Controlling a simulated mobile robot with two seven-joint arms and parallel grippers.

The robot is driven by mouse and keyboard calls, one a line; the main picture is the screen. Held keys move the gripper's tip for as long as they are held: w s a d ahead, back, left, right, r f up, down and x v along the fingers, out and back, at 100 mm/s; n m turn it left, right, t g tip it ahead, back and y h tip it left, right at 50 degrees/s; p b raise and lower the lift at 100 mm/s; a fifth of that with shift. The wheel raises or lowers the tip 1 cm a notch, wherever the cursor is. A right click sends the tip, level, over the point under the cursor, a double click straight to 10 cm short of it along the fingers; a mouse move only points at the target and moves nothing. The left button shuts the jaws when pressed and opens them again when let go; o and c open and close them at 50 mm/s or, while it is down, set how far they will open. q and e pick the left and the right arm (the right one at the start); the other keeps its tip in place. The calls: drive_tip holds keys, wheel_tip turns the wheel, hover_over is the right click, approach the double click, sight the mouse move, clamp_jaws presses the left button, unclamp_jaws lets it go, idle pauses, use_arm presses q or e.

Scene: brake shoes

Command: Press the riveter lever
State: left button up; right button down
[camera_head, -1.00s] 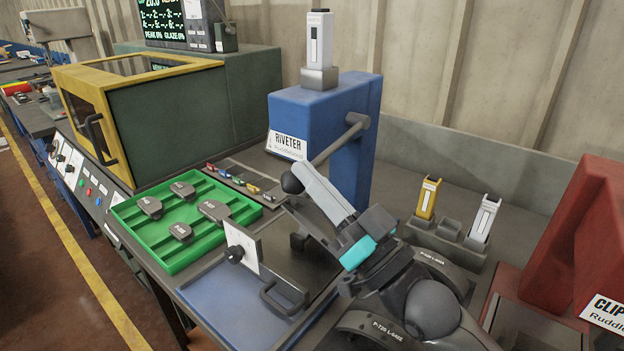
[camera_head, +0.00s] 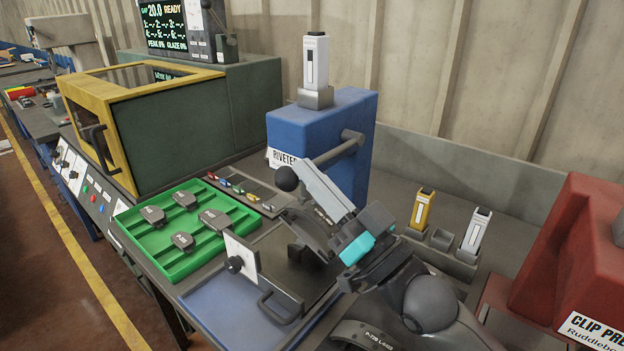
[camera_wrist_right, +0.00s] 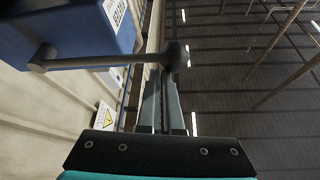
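The blue riveter (camera_head: 315,125) stands at the middle of the bench. Its grey lever (camera_head: 338,152) runs from a side pivot down to a black ball knob (camera_head: 287,178). My right gripper (camera_head: 312,178) reaches in from the lower right, its pale fingers beside the knob. In the right wrist view the fingers (camera_wrist_right: 160,75) lie close together, with nothing visible between them. The lever (camera_wrist_right: 90,62) crosses at the fingertips and its knob (camera_wrist_right: 175,57) is just beyond them. I cannot tell whether they touch. My left gripper is out of view.
A green tray (camera_head: 130,216) with several grey blocks stands left of the riveter. A fixture with a white plate (camera_head: 241,258) and handle is in front. A red clip press (camera_head: 575,245) is at right, with yellow and white clip holders nearby. A curved brake shoe (camera_head: 362,336) lies at the front.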

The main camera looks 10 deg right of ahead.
use_arm(q)
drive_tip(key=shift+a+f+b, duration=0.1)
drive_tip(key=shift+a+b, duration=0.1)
drive_tip(key=shift+b, duration=0.3)
use_arm(e)
drive_tip(key=v, duration=1)
drive_tip(key=shift+r, duration=0.35)
drive_tip(key=shift+s+r, duration=0.1)
